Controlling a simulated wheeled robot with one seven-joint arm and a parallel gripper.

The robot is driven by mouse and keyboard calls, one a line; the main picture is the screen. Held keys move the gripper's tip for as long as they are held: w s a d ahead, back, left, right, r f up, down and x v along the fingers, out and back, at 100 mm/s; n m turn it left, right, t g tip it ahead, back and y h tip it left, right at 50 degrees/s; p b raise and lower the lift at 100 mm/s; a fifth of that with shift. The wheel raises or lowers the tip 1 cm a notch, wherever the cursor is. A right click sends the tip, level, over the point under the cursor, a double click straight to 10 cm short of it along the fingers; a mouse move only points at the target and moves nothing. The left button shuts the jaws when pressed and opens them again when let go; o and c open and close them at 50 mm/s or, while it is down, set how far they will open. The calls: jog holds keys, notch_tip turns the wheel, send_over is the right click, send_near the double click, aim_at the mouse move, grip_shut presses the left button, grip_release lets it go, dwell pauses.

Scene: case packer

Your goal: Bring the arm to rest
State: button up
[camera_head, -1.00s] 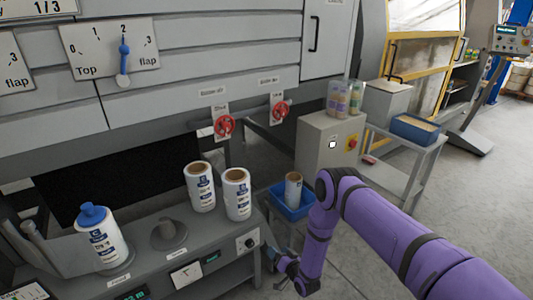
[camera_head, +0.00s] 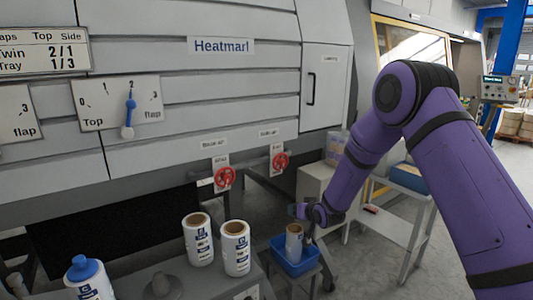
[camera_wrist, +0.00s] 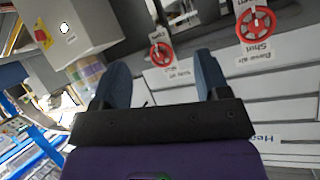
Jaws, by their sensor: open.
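My purple arm reaches in from the right side of the head view, bent high at its elbow. My gripper (camera_head: 312,226) hangs at its end, beside the blue bin (camera_head: 281,258) and the roll standing in it; its fingers are hard to make out there. In the wrist view my gripper (camera_wrist: 157,84) shows two blue-grey fingers spread wide apart with nothing between them. The fingers point toward the grey machine front with its red valve handles (camera_wrist: 162,53).
A grey control box (camera_wrist: 75,25) is near the gripper. A cart with a blue tray (camera_head: 408,178) stands behind my arm. Grey floor lies open below it.

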jog(key=s+d+r+g+h, duration=0.1)
jog(key=s+d+r, duration=0.35)
jog(key=r, duration=0.45)
jog(key=s+d+r+g+h, duration=0.1)
jog(key=s+d+r, duration=0.2)
jog(key=s+r, duration=0.4)
jog(key=s+d+r+h, duration=0.1)
jog(key=s+d+r, duration=0.35)
jog(key=r, duration=0.55)
jog(key=s+d+r+g, duration=0.2)
jog(key=s+d+r, duration=0.1)
jog(key=s, duration=1.4)
jog(key=s+d+r+m+g+h, duration=0.1)
jog(key=s+d+r+g, duration=0.1)
jog(key=s, duration=1.4)
jog(key=shift+s+d+r, duration=0.35)
jog(key=shift+d+r, duration=0.15)
jog(key=shift+r, duration=0.05)
jog(key=shift+c, duration=0.5)
